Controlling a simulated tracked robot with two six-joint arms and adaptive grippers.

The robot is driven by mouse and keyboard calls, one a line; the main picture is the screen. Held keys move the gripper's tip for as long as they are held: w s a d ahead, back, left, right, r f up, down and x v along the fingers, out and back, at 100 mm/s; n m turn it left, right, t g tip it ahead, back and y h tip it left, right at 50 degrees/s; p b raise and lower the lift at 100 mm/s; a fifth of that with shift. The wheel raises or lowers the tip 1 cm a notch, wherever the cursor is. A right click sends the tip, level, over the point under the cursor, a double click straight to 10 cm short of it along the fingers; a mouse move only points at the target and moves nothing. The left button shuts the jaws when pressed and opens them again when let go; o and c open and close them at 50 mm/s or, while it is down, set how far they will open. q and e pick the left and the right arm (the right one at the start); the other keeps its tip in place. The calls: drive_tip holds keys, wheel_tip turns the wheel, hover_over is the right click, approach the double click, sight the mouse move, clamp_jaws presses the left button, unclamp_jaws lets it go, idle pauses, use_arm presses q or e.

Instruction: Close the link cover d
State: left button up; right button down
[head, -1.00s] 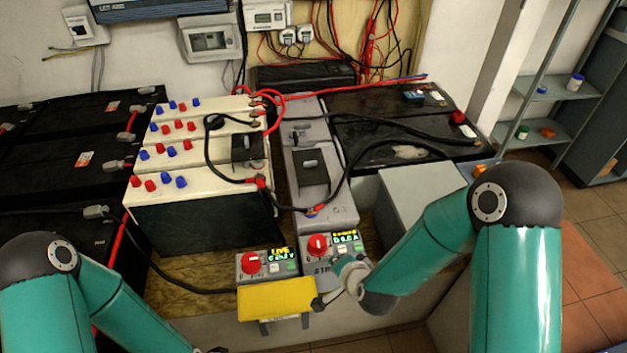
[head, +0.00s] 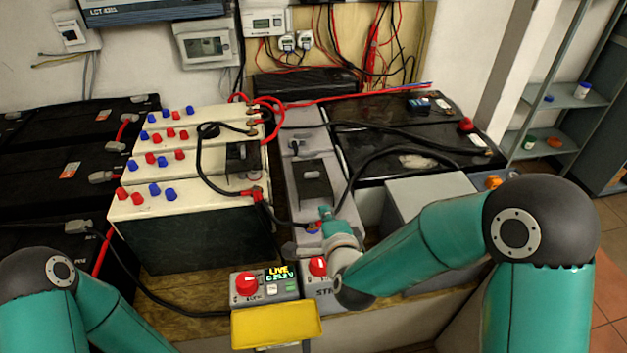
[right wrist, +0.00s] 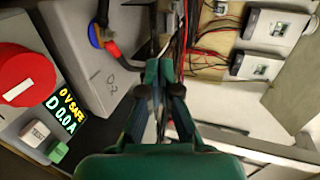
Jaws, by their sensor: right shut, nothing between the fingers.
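A black cover (head: 314,183) with a small raised tab sits on the long grey battery (head: 297,148) in the middle. I take it for link cover d; its hinge state is hard to tell. My right gripper (head: 318,226) is over the front end of that battery, just nearer to me than the cover. In the right wrist view my right gripper (right wrist: 163,80) is shut and empty, beside a grey case (right wrist: 92,70) marked "D2". My left gripper is out of view; only my left arm shows in the head view.
A red-knobbed box (head: 264,283) reads LIVE; a second box (right wrist: 40,110) reads "0 V SAFE", D 0.0 A. A yellow panel (head: 276,324) is in front. Black cables (head: 352,178) arch around the cover. White batteries (head: 187,210) stand left, a grey box (head: 425,195) right.

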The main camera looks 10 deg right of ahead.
drive_tip(key=shift+w+a+r, duration=0.1)
drive_tip(key=shift+w, duration=0.55)
drive_tip(key=p, duration=0.2)
approach(313, 176)
drive_tip(key=x, duration=0.5)
drive_tip(key=shift+w+a+f, duration=0.1)
drive_tip(key=shift+w+f, duration=0.1)
drive_tip(key=shift+f, duration=0.05)
drive_tip(key=shift+w, duration=0.7)
